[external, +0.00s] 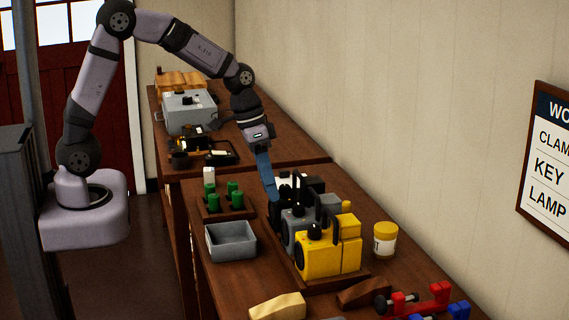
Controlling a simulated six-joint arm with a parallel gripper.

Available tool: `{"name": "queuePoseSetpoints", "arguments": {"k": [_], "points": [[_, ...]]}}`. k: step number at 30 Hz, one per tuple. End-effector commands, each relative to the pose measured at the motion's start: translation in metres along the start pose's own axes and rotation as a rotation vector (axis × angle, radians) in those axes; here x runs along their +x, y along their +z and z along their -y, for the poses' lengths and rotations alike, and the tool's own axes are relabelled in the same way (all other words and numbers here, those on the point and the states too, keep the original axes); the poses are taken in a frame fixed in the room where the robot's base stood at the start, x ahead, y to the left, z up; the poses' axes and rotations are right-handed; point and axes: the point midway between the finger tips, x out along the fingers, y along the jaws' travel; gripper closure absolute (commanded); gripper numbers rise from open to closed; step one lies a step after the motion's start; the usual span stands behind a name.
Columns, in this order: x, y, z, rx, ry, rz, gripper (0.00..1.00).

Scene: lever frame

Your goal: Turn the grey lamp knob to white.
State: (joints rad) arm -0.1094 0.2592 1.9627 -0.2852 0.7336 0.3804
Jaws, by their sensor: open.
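The grey lamp (296,238) stands on the bench between a yellow lamp (318,255) in front and a black-and-white lamp (290,184) behind. A small dark round part, probably its knob (298,212), shows on its top; its setting is too small to read. My gripper (273,194) points down with blue fingers just above and left of the grey lamp, by its back edge. The gripper is open with nothing seen between the fingers. Whether a fingertip touches a lamp I cannot tell. The fingers partly cover the black-and-white lamp.
A grey open bin (231,256) and a tray of green pegs (226,213) lie left of the lamps. A yellow-lidded jar (385,239) stands right. Red and blue clamps (425,301) lie in front. A grey box (189,112) stands on the far bench. A wall sign (548,165) hangs right.

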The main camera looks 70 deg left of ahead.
Motion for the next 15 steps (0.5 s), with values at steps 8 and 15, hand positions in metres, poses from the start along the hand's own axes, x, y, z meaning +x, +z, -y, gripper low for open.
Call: {"name": "queuePoseSetpoints", "arguments": {"k": [8,15], "points": [[-0.022,-0.042,-0.015,0.402,0.034,-0.112,0.58],[-0.022,-0.041,-0.015,0.544,0.027,-0.113,0.58]]}}
